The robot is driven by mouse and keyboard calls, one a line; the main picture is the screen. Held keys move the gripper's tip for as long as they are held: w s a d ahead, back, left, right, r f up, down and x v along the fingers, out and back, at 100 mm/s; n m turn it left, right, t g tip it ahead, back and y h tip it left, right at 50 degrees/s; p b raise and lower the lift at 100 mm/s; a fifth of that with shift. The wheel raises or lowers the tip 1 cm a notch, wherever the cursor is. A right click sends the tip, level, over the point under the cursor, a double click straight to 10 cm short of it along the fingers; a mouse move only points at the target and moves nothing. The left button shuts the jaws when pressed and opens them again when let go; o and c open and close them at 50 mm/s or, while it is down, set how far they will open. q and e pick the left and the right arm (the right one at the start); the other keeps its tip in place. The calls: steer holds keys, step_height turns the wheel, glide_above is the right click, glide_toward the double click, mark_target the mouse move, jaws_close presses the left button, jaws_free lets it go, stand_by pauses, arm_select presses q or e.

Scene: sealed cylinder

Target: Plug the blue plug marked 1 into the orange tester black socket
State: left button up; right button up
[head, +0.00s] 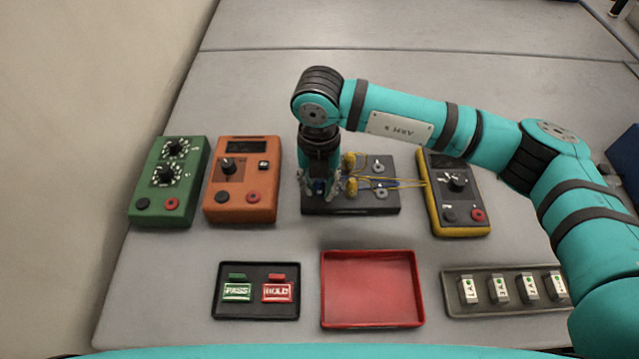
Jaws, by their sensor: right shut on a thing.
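The orange tester (263,181) lies left of centre, with a dark display at its top and a knob in its middle. Its black socket (224,197) is at the lower left, beside a red socket (254,197); the black socket looks empty. My right gripper (319,190) points down over the left part of a dark grey block (350,206), right of the tester. It is shut on a small blue piece that looks like the blue plug (319,186). The fingers hide most of it, and no number is readable. My left gripper is not in view.
Yellow plugs (350,161) and thin wires run from the block towards a yellow meter (462,210). A green box (180,190) stands left of the tester. In front lie a black tray (256,312) with PASS and HOLD tags, an empty red tray (370,290) and a grey tray (510,308).

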steer(key=shift+r, duration=0.1)
jaws_close()
steer(key=shift+r+p, duration=1.15)
steer(key=shift+r, duration=1.8)
steer(key=shift+d+n, duration=0.45)
steer(key=shift+n, duration=0.25)
steer(key=d+n, duration=0.2)
steer(key=n, duration=0.2)
steer(key=s+d+n, duration=0.1)
steer(key=d+n, duration=0.2)
steer(key=n, duration=0.2)
steer(key=s+d+n, duration=0.1)
steer(key=d+n, duration=0.2)
steer(key=n, duration=0.1)
steer(key=shift+d+n, duration=0.15)
steer(key=shift+n, duration=0.25)
steer(key=s+d+n, duration=0.6)
steer(key=d+n, duration=0.4)
steer(key=n, duration=1)
steer(key=shift+r+n, duration=0.4)
steer(key=shift+r, duration=0.05)
steer(key=shift+a, duration=0.1)
